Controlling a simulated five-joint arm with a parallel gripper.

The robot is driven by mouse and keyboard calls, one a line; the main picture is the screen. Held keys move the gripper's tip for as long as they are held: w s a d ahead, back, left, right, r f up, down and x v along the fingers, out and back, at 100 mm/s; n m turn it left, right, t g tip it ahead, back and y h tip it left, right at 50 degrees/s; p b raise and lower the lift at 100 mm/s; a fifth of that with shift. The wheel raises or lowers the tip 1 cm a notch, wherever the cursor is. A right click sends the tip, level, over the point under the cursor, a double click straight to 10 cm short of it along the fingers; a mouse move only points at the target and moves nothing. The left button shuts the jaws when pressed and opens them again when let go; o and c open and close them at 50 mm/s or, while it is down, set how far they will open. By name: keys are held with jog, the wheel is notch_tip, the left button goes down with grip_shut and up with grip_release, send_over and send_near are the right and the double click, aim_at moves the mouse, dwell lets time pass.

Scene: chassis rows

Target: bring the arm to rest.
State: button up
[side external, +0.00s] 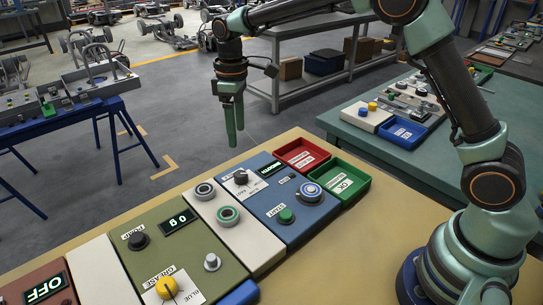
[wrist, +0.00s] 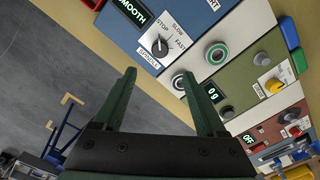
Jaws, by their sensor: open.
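My gripper (side external: 233,138) hangs with its green fingers pointing down, in the air by the far edge of the workbench, over the blue panel's far-left side in the side view. In the wrist view my gripper (wrist: 159,75) shows its two fingers apart with nothing between them. The blue panel (side external: 262,205) carries a black spindle knob (wrist: 160,47), a green START button (side external: 286,215) and a lit display reading SMOOTH (wrist: 130,12). My fingers appear clear of all the controls.
The olive panel (side external: 195,245) has a display reading 0 g and a yellow grease knob (side external: 166,287). Red (side external: 301,154) and green (side external: 352,174) trays stand at the right end. The tan workbench (side external: 345,255) is bare in front. Grey floor lies behind.

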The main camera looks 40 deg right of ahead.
jog(key=s+d+r+m+t, duration=0.35)
jog(key=s+d+r, duration=0.25)
jog(key=s+r, duration=0.3)
jog(key=s+d+m+t, duration=0.2)
jog(key=s+d+m, duration=0.2)
jog(key=s, duration=0.8)
jog(key=shift+d+f, duration=0.15)
jog(key=shift+f, duration=0.3)
